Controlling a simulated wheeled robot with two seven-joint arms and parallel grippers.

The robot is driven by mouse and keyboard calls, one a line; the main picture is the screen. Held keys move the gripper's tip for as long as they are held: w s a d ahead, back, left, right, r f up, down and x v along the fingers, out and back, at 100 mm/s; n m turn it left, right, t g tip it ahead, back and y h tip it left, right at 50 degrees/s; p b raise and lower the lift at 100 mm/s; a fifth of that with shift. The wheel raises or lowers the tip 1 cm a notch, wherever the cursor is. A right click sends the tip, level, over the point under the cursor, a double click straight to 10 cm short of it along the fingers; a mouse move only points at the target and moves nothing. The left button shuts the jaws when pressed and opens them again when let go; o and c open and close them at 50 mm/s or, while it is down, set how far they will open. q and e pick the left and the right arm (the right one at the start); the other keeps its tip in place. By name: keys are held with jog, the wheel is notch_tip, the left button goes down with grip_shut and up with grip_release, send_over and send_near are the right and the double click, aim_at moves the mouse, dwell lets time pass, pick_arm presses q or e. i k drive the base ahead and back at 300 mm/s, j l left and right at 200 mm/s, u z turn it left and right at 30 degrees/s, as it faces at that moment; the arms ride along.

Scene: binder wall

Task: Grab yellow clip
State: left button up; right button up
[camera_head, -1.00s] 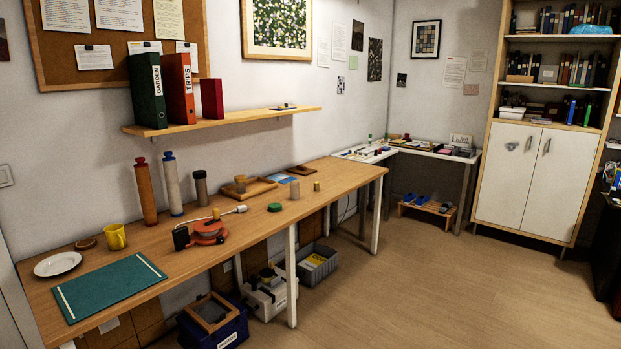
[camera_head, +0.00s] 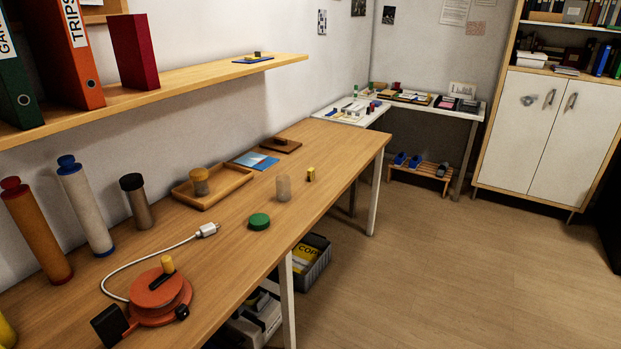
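A small yellow object (camera_head: 311,174), which looks like the yellow clip, stands on the long wooden table (camera_head: 235,240) near its right front edge. It is too small to make out its exact shape. A translucent greyish cylinder (camera_head: 283,188) stands just left of it, apart from it. Neither of my grippers is in view.
A green round lid (camera_head: 259,221), a wooden tray (camera_head: 220,188) and an orange cable reel (camera_head: 160,297) with a white plug cord lie on the table. A wall shelf (camera_head: 190,78) with binders overhangs its back. The floor (camera_head: 440,270) on the right is clear.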

aim_at(310, 175)
jog(key=i+l+u, duration=0.1)
jog(key=u, duration=0.35)
jog(key=i+l+u, duration=0.2)
jog(key=u, duration=0.2)
